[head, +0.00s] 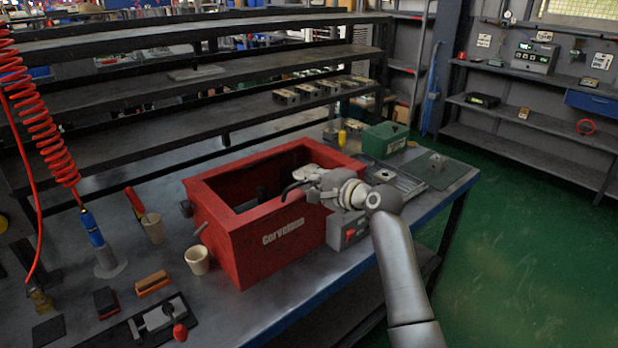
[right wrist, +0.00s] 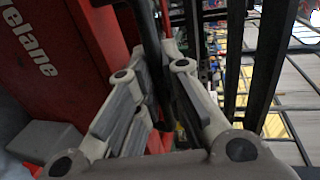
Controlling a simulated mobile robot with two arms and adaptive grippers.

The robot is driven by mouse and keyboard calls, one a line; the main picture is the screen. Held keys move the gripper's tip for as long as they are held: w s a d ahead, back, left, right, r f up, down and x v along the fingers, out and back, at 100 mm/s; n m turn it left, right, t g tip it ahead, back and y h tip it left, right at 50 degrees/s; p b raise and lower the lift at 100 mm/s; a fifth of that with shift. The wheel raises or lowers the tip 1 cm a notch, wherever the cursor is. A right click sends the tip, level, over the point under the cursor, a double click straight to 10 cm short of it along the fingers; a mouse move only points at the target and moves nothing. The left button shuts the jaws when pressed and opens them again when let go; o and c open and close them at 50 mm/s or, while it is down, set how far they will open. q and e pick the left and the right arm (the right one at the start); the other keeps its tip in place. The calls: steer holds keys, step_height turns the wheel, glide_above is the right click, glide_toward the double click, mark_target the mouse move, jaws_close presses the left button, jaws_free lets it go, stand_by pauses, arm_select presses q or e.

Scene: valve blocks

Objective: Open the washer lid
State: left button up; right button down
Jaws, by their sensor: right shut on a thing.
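The washer is a red box (head: 285,240) with white lettering on its front, standing on the workbench. Its top shows a dark recess inside a red rim; I cannot make out a separate lid panel. My right gripper (head: 310,182) is at the right part of the rim, its arm coming from the lower right. A dark curved bar, seemingly a handle (head: 289,188), shows at its fingers. In the right wrist view, the fingers are shut on this dark bar (right wrist: 151,40), with the red washer wall (right wrist: 75,60) at left. My left gripper is not in view.
The workbench (head: 240,318) holds a beige cup (head: 197,260), brushes and a clamp-like tool at left. A grey box with a red switch (head: 345,232) adjoins the washer's right side. A green case (head: 385,138) stands behind. Shelves rise at the back; green floor is clear at right.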

steer(key=w+a+r+g+p, duration=0.1)
steer(key=w+a+r+p, duration=0.1)
steer(key=r+p, duration=0.5)
steer(key=w+a+r+h+p, duration=0.1)
steer(key=w+r+p, duration=0.3)
steer(key=r+p, duration=0.4)
steer(key=shift+a+g, duration=0.4)
steer(key=shift+a, duration=0.35)
steer(key=shift+w, duration=0.15)
